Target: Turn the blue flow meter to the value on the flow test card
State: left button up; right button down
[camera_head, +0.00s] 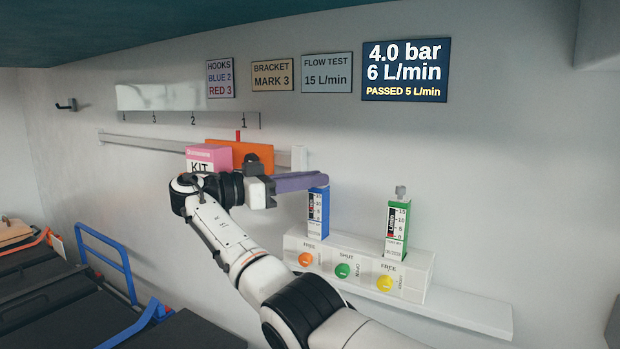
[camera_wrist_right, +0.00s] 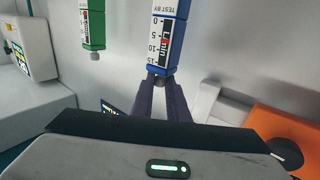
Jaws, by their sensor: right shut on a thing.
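The blue flow meter (camera_head: 319,213) stands upright on the white panel, its scale marked in L/min. It also shows upside down in the wrist view (camera_wrist_right: 168,40). My right gripper (camera_head: 325,179) reaches in from the left and is shut on the meter's top knob; the fingertips hide most of the knob. In the wrist view my fingers (camera_wrist_right: 161,84) close around that knob. The flow test card (camera_head: 327,73) reads 15 L/min. The dark display (camera_head: 405,69) reads 4.0 bar, 6 L/min, PASSED 5 L/min. My left gripper is not in view.
A pink kit box (camera_head: 207,157) and an orange bracket (camera_head: 262,152) sit behind my wrist. A white shelf (camera_head: 475,309) runs below right.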

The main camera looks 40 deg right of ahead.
jog(key=shift+f, duration=0.1)
dwell(0.5)
jog(key=c, duration=1.7)
grip_release()
jog(key=shift+d, duration=0.1)
